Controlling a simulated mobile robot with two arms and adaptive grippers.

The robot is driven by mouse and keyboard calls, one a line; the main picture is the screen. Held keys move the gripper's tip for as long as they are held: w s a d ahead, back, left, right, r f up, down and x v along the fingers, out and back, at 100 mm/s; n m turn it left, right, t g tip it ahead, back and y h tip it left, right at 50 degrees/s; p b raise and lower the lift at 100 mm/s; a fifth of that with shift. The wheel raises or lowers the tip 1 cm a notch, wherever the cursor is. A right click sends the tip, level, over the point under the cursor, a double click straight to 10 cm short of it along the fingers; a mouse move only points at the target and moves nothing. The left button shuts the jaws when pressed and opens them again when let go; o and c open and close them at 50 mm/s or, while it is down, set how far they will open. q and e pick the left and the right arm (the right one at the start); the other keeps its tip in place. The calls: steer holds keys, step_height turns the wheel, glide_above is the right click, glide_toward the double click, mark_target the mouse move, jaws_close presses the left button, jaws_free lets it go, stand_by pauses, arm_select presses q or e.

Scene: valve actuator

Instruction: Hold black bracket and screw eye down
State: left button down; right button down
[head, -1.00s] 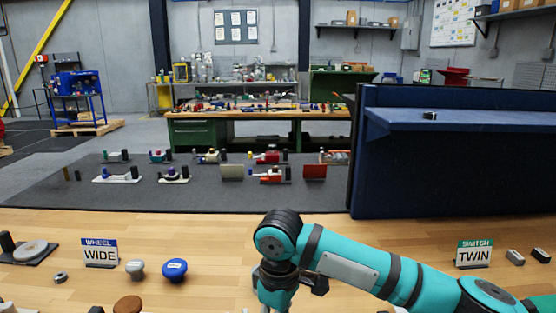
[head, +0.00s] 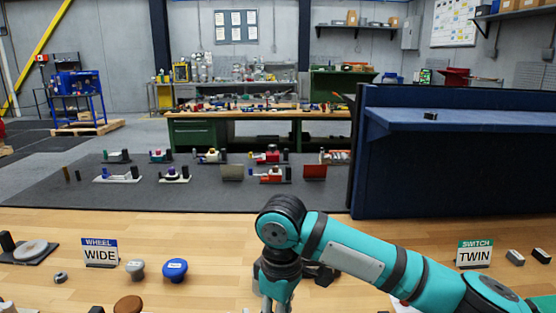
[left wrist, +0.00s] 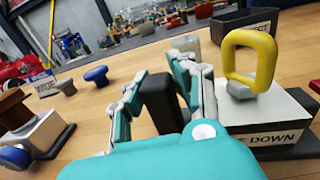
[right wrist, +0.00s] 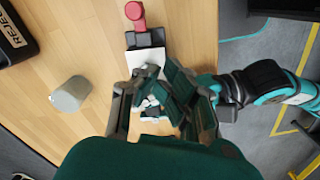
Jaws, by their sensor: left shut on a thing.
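In the left wrist view a yellow screw eye (left wrist: 250,62) stands upright on a white block (left wrist: 268,118) whose visible label ends in "DOWN". My left gripper (left wrist: 163,112) is shut on the upright black bracket (left wrist: 163,95), to the left of the screw eye. In the right wrist view my right gripper (right wrist: 163,128) shows its fingers apart over a white surface (right wrist: 146,60). What lies between those fingers is cluttered and unclear. My right gripper (head: 276,300) also shows low in the head view, partly cut off.
A blue knob (head: 175,268) and a grey knob (head: 135,268) stand beside the WIDE sign (head: 100,253). The TWIN sign (head: 473,254) is at the right. A red piece on a dark base (right wrist: 136,13) lies beyond my right gripper.

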step_height(320, 180, up, 3)
steer(key=shift+r, duration=0.15)
steer(key=shift+w+d, duration=0.1)
steer(key=shift+w+d+f+n, duration=0.15)
steer(key=shift+w+f+n, duration=0.5)
steer(key=shift+f+n, duration=0.4)
steer(key=shift+w+d+f+n, duration=0.2)
steer(key=shift+w+f+n, duration=0.5)
steer(key=shift+f+n, duration=0.3)
steer(key=shift+w+d+f+n, duration=0.15)
steer(key=shift+w+f+n, duration=0.5)
steer(key=shift+f+n, duration=0.35)
steer(key=shift+s+a, duration=0.25)
steer(key=shift+a, duration=0.25)
steer(key=shift+s, duration=0.15)
